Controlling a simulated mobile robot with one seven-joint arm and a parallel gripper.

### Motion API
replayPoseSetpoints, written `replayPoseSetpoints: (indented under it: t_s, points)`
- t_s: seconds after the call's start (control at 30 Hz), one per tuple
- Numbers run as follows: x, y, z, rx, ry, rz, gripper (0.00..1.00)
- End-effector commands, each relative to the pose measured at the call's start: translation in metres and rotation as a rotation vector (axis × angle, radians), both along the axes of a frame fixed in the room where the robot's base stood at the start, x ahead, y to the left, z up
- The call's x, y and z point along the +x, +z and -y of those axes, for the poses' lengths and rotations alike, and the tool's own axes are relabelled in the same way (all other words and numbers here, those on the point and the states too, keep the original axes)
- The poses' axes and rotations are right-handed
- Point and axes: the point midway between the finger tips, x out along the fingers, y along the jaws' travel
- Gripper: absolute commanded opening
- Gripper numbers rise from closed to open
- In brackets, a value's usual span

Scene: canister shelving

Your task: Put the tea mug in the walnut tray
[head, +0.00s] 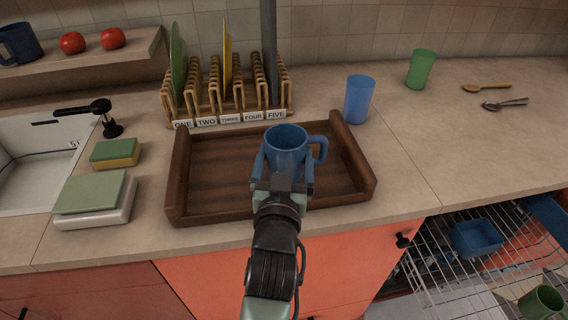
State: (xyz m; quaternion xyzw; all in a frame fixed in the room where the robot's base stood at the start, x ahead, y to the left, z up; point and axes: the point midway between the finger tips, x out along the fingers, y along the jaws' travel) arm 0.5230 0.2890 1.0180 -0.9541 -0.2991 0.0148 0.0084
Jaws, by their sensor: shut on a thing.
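A blue mug (286,143) with a handle on its right side is upright within the outline of the walnut tray (205,165), right of the tray's middle. My gripper (283,174) is shut on the mug from the front, one finger on each side of it. The fingers and wrist hide the mug's lower part, so I cannot tell whether its base touches the tray floor. The tray is dark brown with raised ends and lies on the counter. The rest of its floor looks empty.
A wooden rack (228,90) with plates stands behind the tray. A blue cup (359,99) is close to its right end, a green cup (421,69) farther back. Sponges (115,153) lie left, by the sink (40,165). A dark blue mug (19,44) sits on the shelf.

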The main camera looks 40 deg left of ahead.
Motion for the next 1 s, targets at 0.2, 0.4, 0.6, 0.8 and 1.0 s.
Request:
replayPoseSetpoints:
  t_s: [0.2, 0.4, 0.6, 0.8, 1.0]
  points:
    - [0.0, -0.026, 0.0, 0.001, -0.001, -0.001, 0.02]
    - [0.0, -0.036, 0.0, 0.004, -0.001, 0.004, 0.02]
    - [0.0, -0.038, 0.0, 0.003, -0.001, 0.003, 0.02]
    - [0.0, -0.041, 0.0, 0.001, -0.001, -0.001, 1.0]
    - [0.0, -0.04, 0.0, 0.001, -0.001, -0.001, 1.0]
